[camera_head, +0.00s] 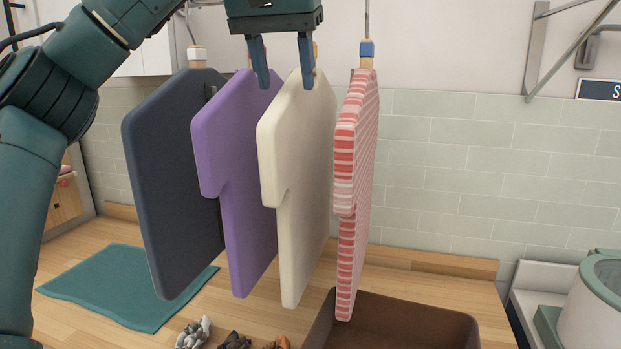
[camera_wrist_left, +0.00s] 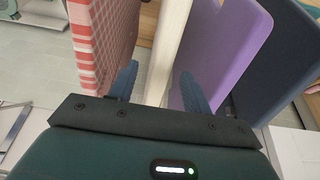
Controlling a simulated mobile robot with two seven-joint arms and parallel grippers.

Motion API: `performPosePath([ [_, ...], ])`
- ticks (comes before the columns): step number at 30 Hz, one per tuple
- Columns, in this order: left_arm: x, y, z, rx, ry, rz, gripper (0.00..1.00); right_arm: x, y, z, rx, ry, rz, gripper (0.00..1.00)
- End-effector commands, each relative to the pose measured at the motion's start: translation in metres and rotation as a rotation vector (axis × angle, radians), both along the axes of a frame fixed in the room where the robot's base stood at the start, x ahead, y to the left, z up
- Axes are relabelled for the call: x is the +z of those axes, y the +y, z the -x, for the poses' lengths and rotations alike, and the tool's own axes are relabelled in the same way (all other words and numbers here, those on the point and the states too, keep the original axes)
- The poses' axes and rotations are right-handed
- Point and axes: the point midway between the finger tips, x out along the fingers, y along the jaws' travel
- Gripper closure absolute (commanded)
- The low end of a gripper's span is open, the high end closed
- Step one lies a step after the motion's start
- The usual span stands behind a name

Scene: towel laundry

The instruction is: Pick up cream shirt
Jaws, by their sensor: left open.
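The cream shirt (camera_head: 297,190) hangs between a purple shirt (camera_head: 235,180) and a red-and-white striped one (camera_head: 355,190) in the head view. My left gripper (camera_head: 285,82) is open at the top of the cream shirt, fingers pointing down. In the left wrist view the cream shirt (camera_wrist_left: 168,50) runs edge-on between the two open fingers (camera_wrist_left: 158,88), with the striped shirt (camera_wrist_left: 103,40) on the left and the purple one (camera_wrist_left: 232,45) on the right. The top of the cream shirt's hanger is hidden behind my gripper. My right gripper is in neither view.
A dark navy item (camera_head: 172,185) hangs left of the purple shirt. Below are a wooden counter (camera_head: 250,325), a teal cloth (camera_head: 125,290), a brown bin (camera_head: 395,325) and small objects (camera_head: 193,333). A pale green-lidded container (camera_head: 595,300) stands at right.

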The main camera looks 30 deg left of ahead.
Motion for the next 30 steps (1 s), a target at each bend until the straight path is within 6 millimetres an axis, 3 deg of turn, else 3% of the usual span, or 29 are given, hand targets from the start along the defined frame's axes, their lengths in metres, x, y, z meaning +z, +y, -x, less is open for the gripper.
performPosePath([
  [1,-0.01,0.001,-0.003,-0.002,0.004,0.001,0.51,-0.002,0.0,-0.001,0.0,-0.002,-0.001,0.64],
  [8,-0.024,0.003,-0.009,0.0,0.0,0.001,0.51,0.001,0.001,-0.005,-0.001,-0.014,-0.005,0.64],
  [18,-0.065,0.011,-0.024,0.001,0.0,0.002,0.51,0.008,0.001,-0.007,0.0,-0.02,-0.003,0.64],
  [27,-0.07,0.01,-0.026,0.0,-0.001,0.002,0.51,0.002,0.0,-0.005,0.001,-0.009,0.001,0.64],
  [30,-0.07,0.01,-0.026,0.0,-0.001,0.002,0.59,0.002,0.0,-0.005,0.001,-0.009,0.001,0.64],
])
